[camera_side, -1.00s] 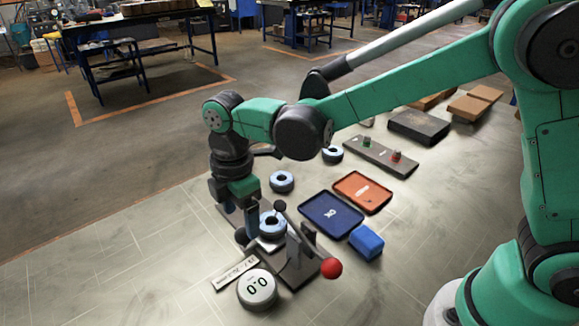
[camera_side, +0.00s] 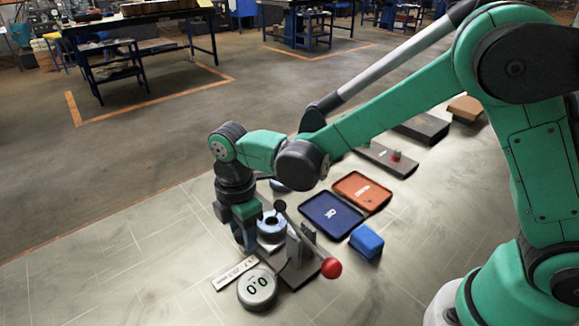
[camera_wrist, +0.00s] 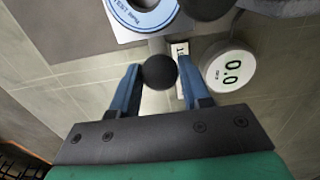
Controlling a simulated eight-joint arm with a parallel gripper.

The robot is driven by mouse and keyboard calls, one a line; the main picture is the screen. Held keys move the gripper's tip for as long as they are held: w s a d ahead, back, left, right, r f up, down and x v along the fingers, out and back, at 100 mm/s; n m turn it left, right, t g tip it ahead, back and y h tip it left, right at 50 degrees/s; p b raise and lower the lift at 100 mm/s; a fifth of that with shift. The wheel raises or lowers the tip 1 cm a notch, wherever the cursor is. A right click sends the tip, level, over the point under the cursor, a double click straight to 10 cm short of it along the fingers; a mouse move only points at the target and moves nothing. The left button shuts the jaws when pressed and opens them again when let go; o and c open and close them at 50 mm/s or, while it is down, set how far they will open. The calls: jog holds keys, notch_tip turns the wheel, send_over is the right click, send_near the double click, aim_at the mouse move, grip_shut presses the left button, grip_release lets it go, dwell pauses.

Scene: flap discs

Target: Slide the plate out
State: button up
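A pale metal plate (camera_side: 268,244) sits low in the dark fixture under a light-blue flap disc (camera_side: 271,227). In the wrist view the plate's light edge (camera_wrist: 122,36) shows beneath the disc (camera_wrist: 142,14). A short grey rod runs from it to a black ball knob (camera_wrist: 160,72). My gripper (camera_wrist: 160,66) has its blue fingers on either side of this knob, very close to it; whether they press on it cannot be told. In the side view my gripper (camera_side: 246,240) is low at the fixture's left and hides the knob.
A lever with a red ball (camera_side: 331,267) slants over the dark fixture (camera_side: 300,270). A round scale (camera_side: 257,289) reading 0.0 and a printed strip (camera_side: 235,273) lie in front. Blue (camera_side: 331,216) and orange (camera_side: 362,191) trays and a blue block (camera_side: 366,241) stand right. Floor at left is clear.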

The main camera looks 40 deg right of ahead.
jog(key=shift+w, duration=4.1)
jog(key=o, duration=0.9)
jog(key=shift+o, duration=0.2)
notch_tip(320, 180, up, 8)
